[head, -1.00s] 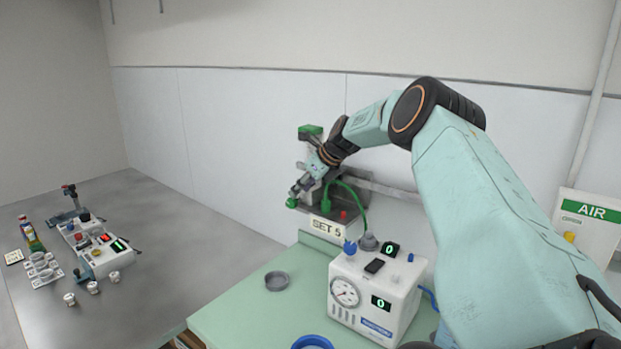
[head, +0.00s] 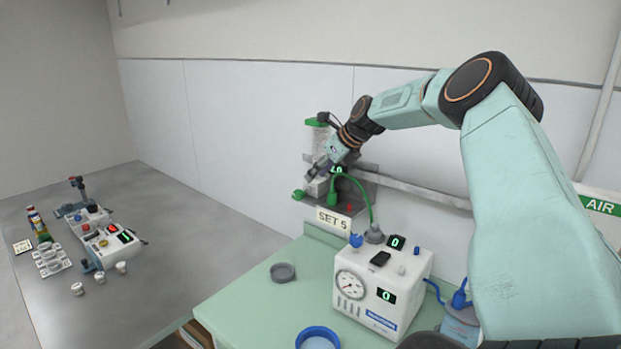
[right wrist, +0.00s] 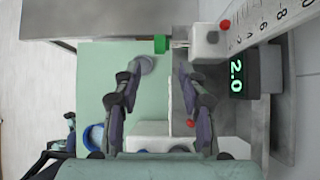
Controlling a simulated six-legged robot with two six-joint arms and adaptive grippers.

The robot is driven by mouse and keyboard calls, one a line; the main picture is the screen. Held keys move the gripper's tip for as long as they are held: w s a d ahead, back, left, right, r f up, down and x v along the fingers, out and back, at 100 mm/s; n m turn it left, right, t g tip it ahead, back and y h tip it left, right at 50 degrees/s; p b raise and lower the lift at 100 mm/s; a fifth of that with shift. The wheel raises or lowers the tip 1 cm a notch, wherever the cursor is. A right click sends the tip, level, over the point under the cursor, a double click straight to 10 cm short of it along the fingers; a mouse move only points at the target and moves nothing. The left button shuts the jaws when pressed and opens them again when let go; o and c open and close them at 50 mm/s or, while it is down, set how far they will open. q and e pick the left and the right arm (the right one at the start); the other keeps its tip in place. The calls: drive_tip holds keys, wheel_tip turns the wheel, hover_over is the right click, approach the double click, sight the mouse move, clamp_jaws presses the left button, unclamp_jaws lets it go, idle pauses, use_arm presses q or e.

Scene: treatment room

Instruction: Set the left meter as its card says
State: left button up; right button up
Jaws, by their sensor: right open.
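The left meter (head: 319,137) stands on the wall rail with a pale tube and green top. Its card (head: 333,219) reads SET 5. Its lit display (right wrist: 237,75) reads 2.0 in the right wrist view. Its green knob (head: 298,195) sticks out on the left, and the knob (right wrist: 161,44) lies beyond my fingertips in the right wrist view. My right gripper (head: 314,172) is open and empty in front of the meter, apart from the knob; its fingers (right wrist: 158,78) are spread wide. Part of the tube is hidden behind my gripper. My left gripper is out of view.
A white suction unit (head: 378,290) with a gauge stands on the green counter (head: 240,300) below. A grey dish (head: 283,272) and blue-rimmed bowl (head: 318,337) are nearby. A green hose (head: 362,194) hangs beside the meter.

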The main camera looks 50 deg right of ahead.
sight(300, 193)
drive_tip(key=f+t+b, duration=0.1)
drive_tip(key=f, duration=0.1)
drive_tip(key=f+t+b, duration=0.1)
drive_tip(key=f+t, duration=0.1)
drive_tip(key=f+t+b, duration=0.1)
drive_tip(key=f+t, duration=0.1)
drive_tip(key=shift+w+d+f, duration=0.1)
drive_tip(key=shift+w+f, duration=0.15)
drive_tip(key=shift+w, duration=0.15)
drive_tip(key=b+x, duration=0.2)
drive_tip(key=x, duration=0.3)
drive_tip(key=shift+a+r+b, duration=0.15)
drive_tip(key=shift+a+b, duration=0.1)
drive_tip(key=shift+b, duration=0.15)
drive_tip(key=shift+x, duration=0.75)
drive_tip(key=shift+w+r, duration=0.1)
drive_tip(key=shift+w, duration=0.2)
drive_tip(key=shift+c, duration=0.3)
